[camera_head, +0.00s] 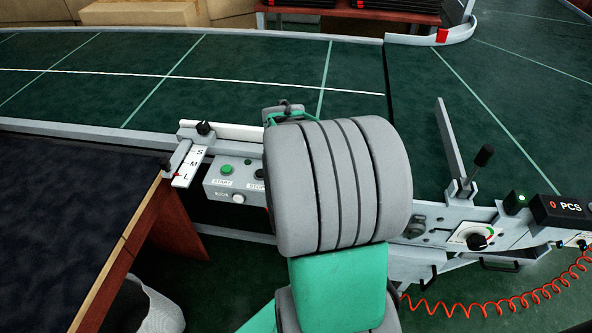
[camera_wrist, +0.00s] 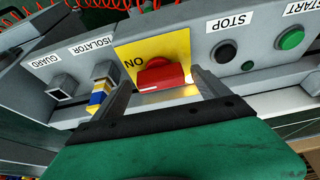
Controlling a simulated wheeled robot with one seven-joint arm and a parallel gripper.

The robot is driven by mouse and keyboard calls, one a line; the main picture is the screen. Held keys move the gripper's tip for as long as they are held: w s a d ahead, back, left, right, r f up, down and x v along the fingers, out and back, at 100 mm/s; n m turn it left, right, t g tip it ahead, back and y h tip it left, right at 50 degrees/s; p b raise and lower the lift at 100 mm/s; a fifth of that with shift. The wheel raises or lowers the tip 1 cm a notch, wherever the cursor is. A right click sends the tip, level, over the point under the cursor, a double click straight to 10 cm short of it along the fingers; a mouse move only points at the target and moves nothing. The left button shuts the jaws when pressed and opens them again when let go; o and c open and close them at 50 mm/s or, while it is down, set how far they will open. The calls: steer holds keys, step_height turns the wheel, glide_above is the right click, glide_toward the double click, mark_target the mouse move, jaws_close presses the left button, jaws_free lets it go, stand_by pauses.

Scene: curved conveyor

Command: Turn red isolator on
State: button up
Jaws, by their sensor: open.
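In the wrist view, the red isolator knob (camera_wrist: 162,76) sits on a yellow plate (camera_wrist: 180,44) on the grey control box, with an upside-down "ON" mark at its left. My gripper (camera_wrist: 159,84) is open, with one finger on each side of the knob. I cannot tell whether either finger touches it. Which way the knob points is not clear. In the head view, my grey and green arm hides the isolator and my gripper.
The box has a black STOP button (camera_wrist: 224,52) and a green START button (camera_wrist: 290,38) on the right in the wrist view. A blue and yellow plug (camera_wrist: 101,88) and a GUARD socket (camera_wrist: 62,86) are on the left. The green conveyor (camera_head: 240,65) lies behind.

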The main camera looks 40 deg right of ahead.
steer(key=v, duration=0.7)
steer(key=shift+s+r+p, duration=0.25)
steer(key=shift+r+p, duration=0.05)
steer(key=shift+r, duration=0.05)
steer(key=shift+a, duration=0.1)
